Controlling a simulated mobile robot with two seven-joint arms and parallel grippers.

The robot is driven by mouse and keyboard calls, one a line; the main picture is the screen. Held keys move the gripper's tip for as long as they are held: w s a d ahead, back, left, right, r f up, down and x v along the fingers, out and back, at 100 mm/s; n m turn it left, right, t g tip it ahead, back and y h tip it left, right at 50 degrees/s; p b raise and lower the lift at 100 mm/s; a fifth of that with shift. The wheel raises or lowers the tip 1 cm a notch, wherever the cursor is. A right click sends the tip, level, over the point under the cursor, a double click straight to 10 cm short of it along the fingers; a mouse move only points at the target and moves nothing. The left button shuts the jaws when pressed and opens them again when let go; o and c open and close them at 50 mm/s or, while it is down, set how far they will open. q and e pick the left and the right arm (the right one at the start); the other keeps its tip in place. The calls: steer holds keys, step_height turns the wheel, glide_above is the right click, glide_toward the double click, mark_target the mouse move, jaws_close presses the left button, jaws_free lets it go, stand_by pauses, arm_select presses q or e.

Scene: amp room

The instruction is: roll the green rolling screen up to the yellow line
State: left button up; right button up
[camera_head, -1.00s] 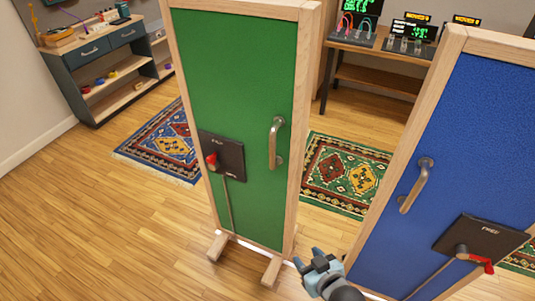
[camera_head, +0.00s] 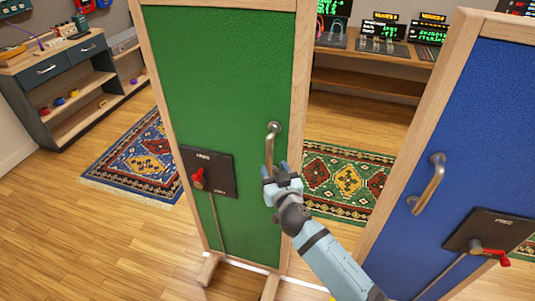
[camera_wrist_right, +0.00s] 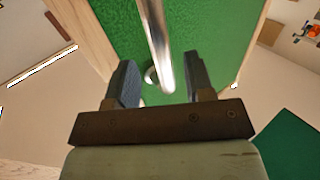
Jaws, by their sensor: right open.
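The green rolling screen (camera_head: 220,90) stands upright in a wooden frame on wooden feet at the centre of the head view. Its metal handle (camera_head: 272,145) is on the right side of the panel; it also shows in the right wrist view (camera_wrist_right: 158,35). A black plate with a red lever (camera_head: 197,178) is on the panel's left side. My right gripper (camera_head: 282,172) is at the handle's lower end. In the right wrist view its fingers (camera_wrist_right: 157,80) are open, with the handle ahead and between them. My left gripper is not in view. I see no yellow line.
A blue screen (camera_head: 470,120) with its own handle and red lever stands at the right. A patterned rug (camera_head: 345,175) lies behind the gap. A dark cabinet (camera_head: 60,85) is at the back left. The wooden floor at the left front (camera_head: 90,245) is clear.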

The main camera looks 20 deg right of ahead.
mark_target(271, 163)
steer(key=w, duration=0.6)
steer(key=shift+w, duration=0.3)
jaws_close()
